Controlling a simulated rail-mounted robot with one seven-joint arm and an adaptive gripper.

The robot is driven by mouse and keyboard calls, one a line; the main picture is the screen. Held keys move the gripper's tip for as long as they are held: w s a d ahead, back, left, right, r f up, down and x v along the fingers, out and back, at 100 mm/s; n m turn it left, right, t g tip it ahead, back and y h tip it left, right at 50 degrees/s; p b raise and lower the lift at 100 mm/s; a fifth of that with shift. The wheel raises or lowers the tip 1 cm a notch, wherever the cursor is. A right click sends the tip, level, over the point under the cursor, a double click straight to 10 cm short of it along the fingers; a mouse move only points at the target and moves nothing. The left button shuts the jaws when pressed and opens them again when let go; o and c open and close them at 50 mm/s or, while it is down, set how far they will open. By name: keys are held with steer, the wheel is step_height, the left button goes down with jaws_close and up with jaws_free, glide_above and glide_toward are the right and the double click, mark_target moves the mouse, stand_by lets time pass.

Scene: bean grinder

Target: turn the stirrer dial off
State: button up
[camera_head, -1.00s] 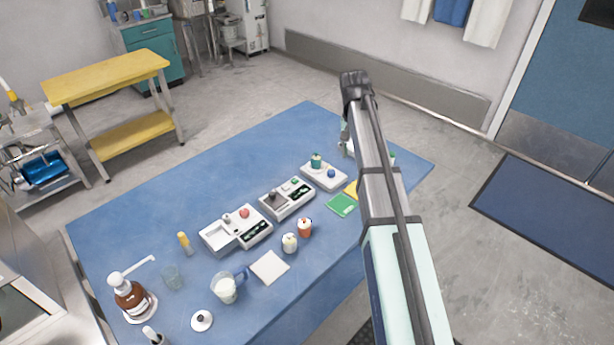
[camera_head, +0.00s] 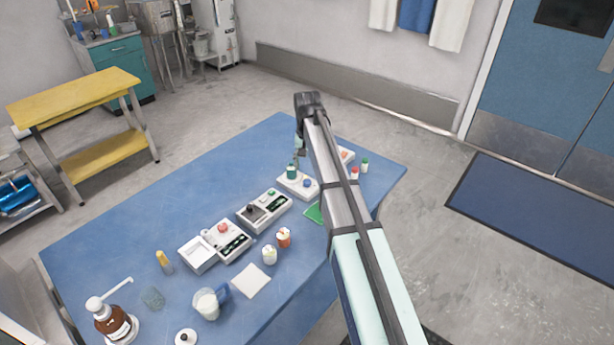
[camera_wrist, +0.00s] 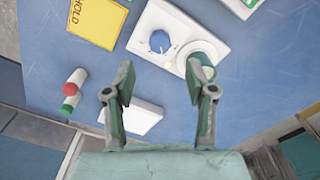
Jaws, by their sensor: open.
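The stirrer (camera_head: 285,184) is a white unit on the blue table, below my gripper in the head view. Its blue dial (camera_head: 307,183) sits beside a dark green vessel (camera_head: 292,171). In the wrist view the blue dial (camera_wrist: 159,41) is up ahead of my fingertips, with a light pointer mark at its lower right. My gripper (camera_wrist: 160,76) is open and empty, its fingers apart and not touching the dial. The right finger overlaps the green vessel (camera_wrist: 206,54) in the picture and hides part of it; I cannot tell whether they touch.
A yellow card (camera_wrist: 97,14) reading "HOLD", a white block (camera_wrist: 140,117) and red- and green-capped bottles (camera_wrist: 72,92) lie nearby. A brown pump bottle (camera_head: 112,322) stands at the front left.

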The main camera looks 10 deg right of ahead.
mark_target(307, 181)
step_height(307, 181, down, 7)
steer(key=shift+r+p, duration=0.15)
steer(key=shift+p, duration=0.45)
jaws_close()
